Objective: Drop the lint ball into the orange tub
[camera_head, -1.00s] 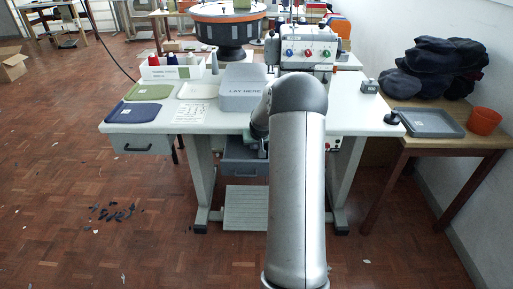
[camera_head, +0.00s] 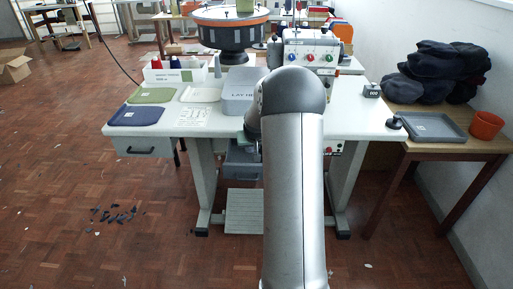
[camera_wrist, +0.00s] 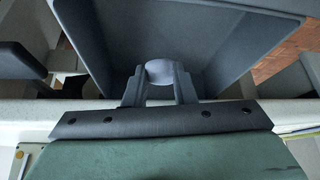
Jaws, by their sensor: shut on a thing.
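The orange tub (camera_head: 486,125) stands upright on the wooden side table at the right in the head view, beside a grey tray. My gripper (camera_wrist: 159,82) shows in the wrist view, its dark fingers shut on a pale grey, rounded lint ball (camera_wrist: 159,70). The gripper and ball are over or inside an open grey drawer (camera_wrist: 225,55); the exact height is unclear. In the head view my arm hides the fingers and the ball. The gripper is far to the left of the tub and below tabletop level.
The drawer (camera_head: 243,158) hangs open under the white sewing table (camera_head: 360,115). The wooden side table (camera_head: 455,147) carries the grey tray (camera_head: 436,128) and a pile of dark caps (camera_head: 430,75). A grey box (camera_head: 240,98) stands on the white table. Dark scraps (camera_head: 117,215) lie on the floor.

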